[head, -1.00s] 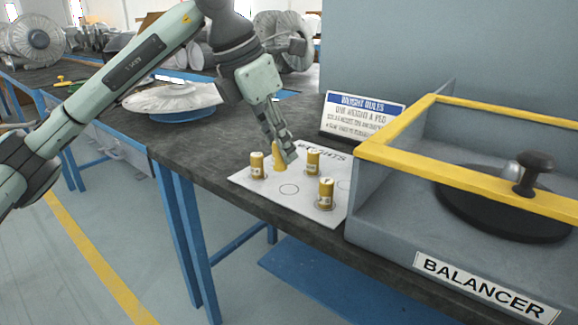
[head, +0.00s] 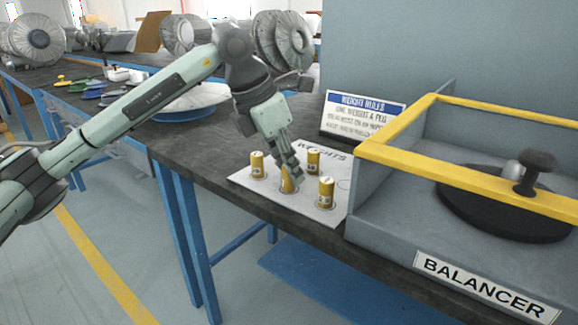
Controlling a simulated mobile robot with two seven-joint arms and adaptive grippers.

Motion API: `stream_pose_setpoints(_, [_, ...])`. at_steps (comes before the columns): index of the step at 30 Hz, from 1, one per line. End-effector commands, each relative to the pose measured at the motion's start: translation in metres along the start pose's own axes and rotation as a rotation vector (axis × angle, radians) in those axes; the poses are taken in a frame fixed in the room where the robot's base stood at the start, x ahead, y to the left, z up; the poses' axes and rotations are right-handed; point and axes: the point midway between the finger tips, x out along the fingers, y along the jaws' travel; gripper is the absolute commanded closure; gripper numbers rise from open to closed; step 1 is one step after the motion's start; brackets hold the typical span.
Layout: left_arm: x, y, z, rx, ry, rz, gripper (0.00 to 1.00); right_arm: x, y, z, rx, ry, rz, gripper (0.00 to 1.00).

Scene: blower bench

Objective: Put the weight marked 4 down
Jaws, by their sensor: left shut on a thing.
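My left gripper (head: 289,172) points down over the white weights sheet (head: 257,191) and is shut on a brass weight (head: 287,183). The held weight is upright, at the sheet's near middle circle; I cannot tell if it touches the sheet. Its mark is hidden. Three other brass weights stand on the sheet: one at the left (head: 257,165), one at the back (head: 313,161) and one at the near right (head: 326,192). Their marks are too small to read. My right gripper is not in view.
The blue-grey balancer (head: 400,235) with a yellow frame (head: 440,170) stands close on the right. A weight rules sign (head: 362,116) stands behind the sheet. A pale disc (head: 195,101) lies at the back left. The dark bench top (head: 190,140) is clear left of the sheet.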

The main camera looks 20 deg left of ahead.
Motion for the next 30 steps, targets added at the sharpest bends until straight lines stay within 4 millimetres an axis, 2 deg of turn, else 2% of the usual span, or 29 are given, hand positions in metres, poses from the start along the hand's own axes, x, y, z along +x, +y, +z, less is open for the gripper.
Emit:
stream_pose_setpoints(2, [0.002, 0.000, -0.001, 0.000, 0.000, 0.000, 0.87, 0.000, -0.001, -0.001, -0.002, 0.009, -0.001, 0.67])
stream_pose_setpoints(3, [0.002, 0.000, -0.001, 0.000, 0.000, 0.000, 0.78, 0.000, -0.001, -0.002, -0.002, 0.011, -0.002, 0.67])
stream_pose_setpoints(8, [0.001, 0.000, -0.001, 0.000, 0.000, 0.000, 0.59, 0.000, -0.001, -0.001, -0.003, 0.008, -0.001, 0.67])
stream_pose_setpoints(20, [-0.004, 0.000, 0.002, 0.000, 0.000, 0.000, 0.59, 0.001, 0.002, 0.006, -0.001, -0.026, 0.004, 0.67])
stream_pose_setpoints(23, [-0.018, 0.001, 0.002, 0.000, -0.005, 0.002, 0.59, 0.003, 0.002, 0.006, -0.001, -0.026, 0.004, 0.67])
stream_pose_setpoints(30, [-0.072, 0.000, 0.002, 0.001, -0.004, 0.003, 0.59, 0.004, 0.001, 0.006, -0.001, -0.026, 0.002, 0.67])
